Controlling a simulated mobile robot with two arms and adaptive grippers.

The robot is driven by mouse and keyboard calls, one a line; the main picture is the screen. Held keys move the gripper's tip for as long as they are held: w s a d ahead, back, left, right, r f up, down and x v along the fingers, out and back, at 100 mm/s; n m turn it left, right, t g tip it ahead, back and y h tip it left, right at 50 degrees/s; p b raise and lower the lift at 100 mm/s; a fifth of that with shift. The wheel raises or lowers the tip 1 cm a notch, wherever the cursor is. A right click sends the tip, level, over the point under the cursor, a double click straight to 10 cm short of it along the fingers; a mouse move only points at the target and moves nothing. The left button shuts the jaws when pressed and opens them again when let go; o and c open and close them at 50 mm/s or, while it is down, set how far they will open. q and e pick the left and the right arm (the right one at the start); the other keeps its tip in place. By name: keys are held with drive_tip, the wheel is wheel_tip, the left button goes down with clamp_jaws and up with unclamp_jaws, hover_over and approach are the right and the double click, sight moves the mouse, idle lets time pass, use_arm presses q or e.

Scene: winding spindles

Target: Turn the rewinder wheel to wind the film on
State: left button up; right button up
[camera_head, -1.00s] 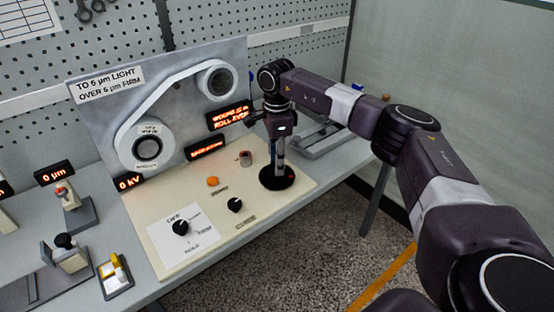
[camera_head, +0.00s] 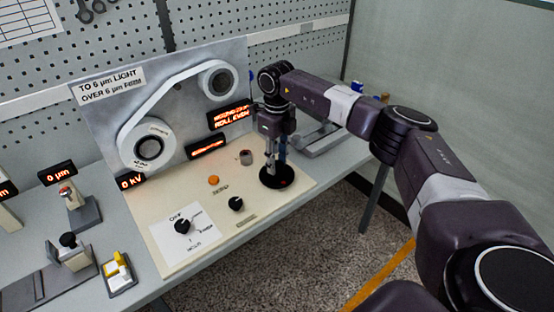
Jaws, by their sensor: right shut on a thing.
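The rewinder wheel is the black disc (camera_head: 268,178) lying flat at the right end of the cream panel. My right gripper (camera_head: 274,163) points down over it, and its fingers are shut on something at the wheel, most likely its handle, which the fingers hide. The white film (camera_head: 165,97) runs in a band between a lower left roll (camera_head: 148,148) and an upper right roll (camera_head: 219,82) on the upright grey board. A lit display (camera_head: 228,116) beside the film shows orange words that include "ROLL EVEN". My left gripper is not in view.
The cream panel (camera_head: 165,235) carries a black selector knob (camera_head: 183,226), a smaller black knob (camera_head: 236,204), an orange button (camera_head: 213,180) and a grey cylinder (camera_head: 246,157). A yellow-and-white switch (camera_head: 117,267) and small gauges stand at the left. A grey stand (camera_head: 322,138) is behind my right arm.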

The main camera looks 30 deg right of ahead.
sight(277, 164)
drive_tip(key=shift+r+m, duration=0.1)
drive_tip(key=shift+m, duration=0.6)
drive_tip(key=o, duration=1.2)
drive_tip(key=shift+c, duration=0.2)
wheel_tip(277, 164, up, 12)
